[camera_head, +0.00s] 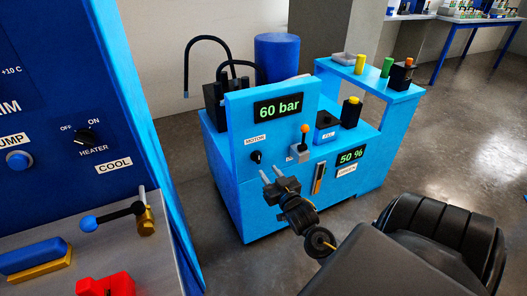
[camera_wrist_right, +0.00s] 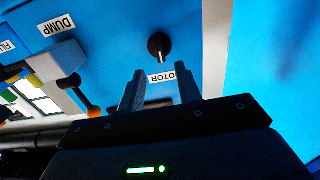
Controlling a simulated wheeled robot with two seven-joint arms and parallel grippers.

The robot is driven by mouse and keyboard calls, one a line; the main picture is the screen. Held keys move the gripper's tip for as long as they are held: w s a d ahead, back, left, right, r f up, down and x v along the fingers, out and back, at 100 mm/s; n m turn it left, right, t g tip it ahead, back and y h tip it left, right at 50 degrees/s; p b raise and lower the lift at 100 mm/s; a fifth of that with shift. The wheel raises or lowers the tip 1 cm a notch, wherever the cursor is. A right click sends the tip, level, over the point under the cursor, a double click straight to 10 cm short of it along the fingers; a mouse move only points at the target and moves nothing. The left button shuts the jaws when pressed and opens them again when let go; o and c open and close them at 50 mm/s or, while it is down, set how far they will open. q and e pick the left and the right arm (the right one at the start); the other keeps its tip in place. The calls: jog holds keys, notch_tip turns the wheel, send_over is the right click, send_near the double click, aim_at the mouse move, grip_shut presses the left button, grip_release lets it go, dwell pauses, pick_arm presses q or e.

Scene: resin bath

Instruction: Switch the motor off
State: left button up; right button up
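The motor knob (camera_head: 256,157) is a small black rotary switch on the blue machine's front panel, below its MOTOR label (camera_head: 255,139). In the right wrist view the knob (camera_wrist_right: 159,46) is upside down, its grip bar nearly upright in the picture. My right gripper (camera_head: 272,173) is open and empty, in front of the panel and slightly below right of the knob in the head view. In the right wrist view the fingertips (camera_wrist_right: 161,80) are apart, short of the knob, and one covers part of the label. My left gripper is not in view.
An orange-tipped lever (camera_head: 304,134) stands right of the knob; it also shows in the wrist view (camera_wrist_right: 93,110). Displays read 60 bar (camera_head: 279,107) and 50 % (camera_head: 351,156). A blue cabinet with a HEATER knob (camera_head: 86,137) stands at left. Open floor lies at right.

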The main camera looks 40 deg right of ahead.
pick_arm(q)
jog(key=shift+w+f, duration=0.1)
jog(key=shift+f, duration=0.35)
pick_arm(e)
jog(key=shift+v, duration=1.4)
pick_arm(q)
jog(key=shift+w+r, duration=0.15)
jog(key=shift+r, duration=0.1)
pick_arm(e)
jog(key=shift+f, duration=0.1)
